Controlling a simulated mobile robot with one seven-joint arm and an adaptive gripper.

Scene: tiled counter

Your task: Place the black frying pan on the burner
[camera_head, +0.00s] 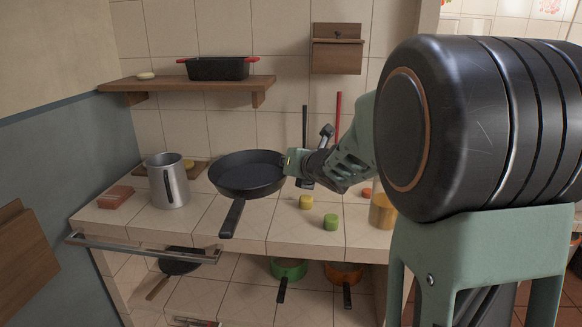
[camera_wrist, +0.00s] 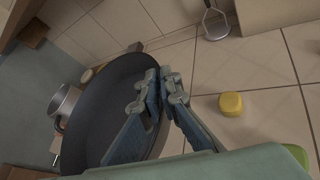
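The black frying pan (camera_head: 247,172) is at the middle of the tiled counter, its handle (camera_head: 233,216) pointing toward the front edge. My gripper (camera_head: 291,163) is at the pan's right rim. In the wrist view, my gripper's fingers (camera_wrist: 160,92) are close together on either side of the rim of the pan (camera_wrist: 100,118), shut on it. I cannot tell whether the pan's base touches the counter. No burner can be made out in either view.
A metal pitcher (camera_head: 168,182) stands left of the pan. A yellow piece (camera_head: 306,202) and a green piece (camera_head: 331,222) lie to its right. A shelf (camera_head: 185,84) with a black pot (camera_head: 218,68) is above. More pans, including a green one (camera_head: 289,270), sit below the counter.

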